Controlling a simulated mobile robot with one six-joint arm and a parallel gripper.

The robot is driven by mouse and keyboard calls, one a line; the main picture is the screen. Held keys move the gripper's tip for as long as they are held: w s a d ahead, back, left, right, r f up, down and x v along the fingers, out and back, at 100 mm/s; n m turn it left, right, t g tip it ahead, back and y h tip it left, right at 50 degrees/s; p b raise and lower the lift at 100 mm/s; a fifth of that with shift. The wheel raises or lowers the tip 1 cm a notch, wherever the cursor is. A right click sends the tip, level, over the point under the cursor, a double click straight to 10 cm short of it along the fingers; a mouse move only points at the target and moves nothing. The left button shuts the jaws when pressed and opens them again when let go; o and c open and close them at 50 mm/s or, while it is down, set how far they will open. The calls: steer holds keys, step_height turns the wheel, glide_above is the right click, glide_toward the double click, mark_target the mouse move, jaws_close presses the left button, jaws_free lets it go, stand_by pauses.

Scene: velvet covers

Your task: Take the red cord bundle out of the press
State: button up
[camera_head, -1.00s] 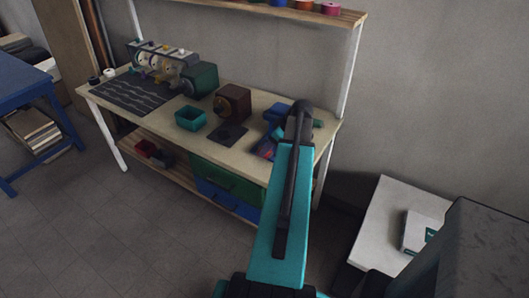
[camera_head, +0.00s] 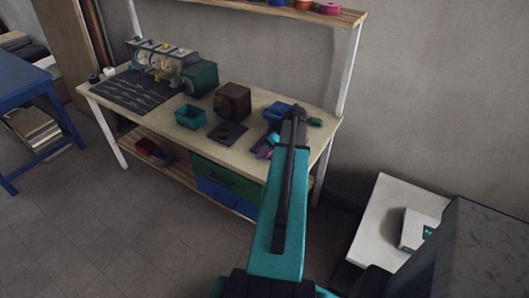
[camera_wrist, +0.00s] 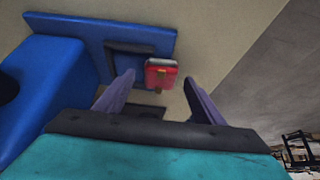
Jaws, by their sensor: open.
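The red cord bundle (camera_wrist: 161,76) shows in the wrist view as a small red block with a pale top edge and a small green mark. It sits against the dark plate of the blue press (camera_wrist: 75,29). My gripper (camera_wrist: 159,77) is open, with one finger on each side of the bundle in the picture and gaps on both sides. I cannot tell how far the bundle lies from the fingertips in depth. In the head view the blue press (camera_head: 272,112) stands at the right end of the bench, and my arm hides part of it and my gripper.
The bench (camera_head: 160,123) also holds a brown box (camera_head: 233,101), a teal open bin (camera_head: 190,117), a dark mat (camera_head: 135,93) and a geared machine (camera_head: 160,60). A shelf with spools (camera_head: 329,8) runs above. A white table (camera_head: 380,222) stands at right.

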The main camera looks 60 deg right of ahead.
mark_target(260, 148)
steer(key=c, duration=1.2)
steer(key=shift+c, duration=0.2)
steer(key=shift+r, duration=0.15)
steer(key=shift+r+b, duration=0.9)
steer(key=shift+r, duration=0.45)
steer(key=shift+s+a+r, duration=0.1)
steer(key=shift+a+r, duration=0.1)
steer(key=shift+r, duration=0.05)
steer(key=s+a+b, duration=0.1)
steer(key=s+a, duration=0.1)
steer(key=s+a+b, duration=0.1)
steer(key=s+a, duration=0.1)
steer(key=a, duration=0.1)
steer(key=s+a+b, duration=0.2)
steer(key=a, duration=0.1)
steer(key=shift+s+a+r, duration=0.15)
steer(key=shift+a+r, duration=0.1)
steer(key=shift+r, duration=0.15)
steer(key=shift+b, duration=0.75)
steer(key=shift+b, duration=0.4)
steer(key=shift+s+a+b, duration=0.2)
steer(key=shift+b, duration=0.6)
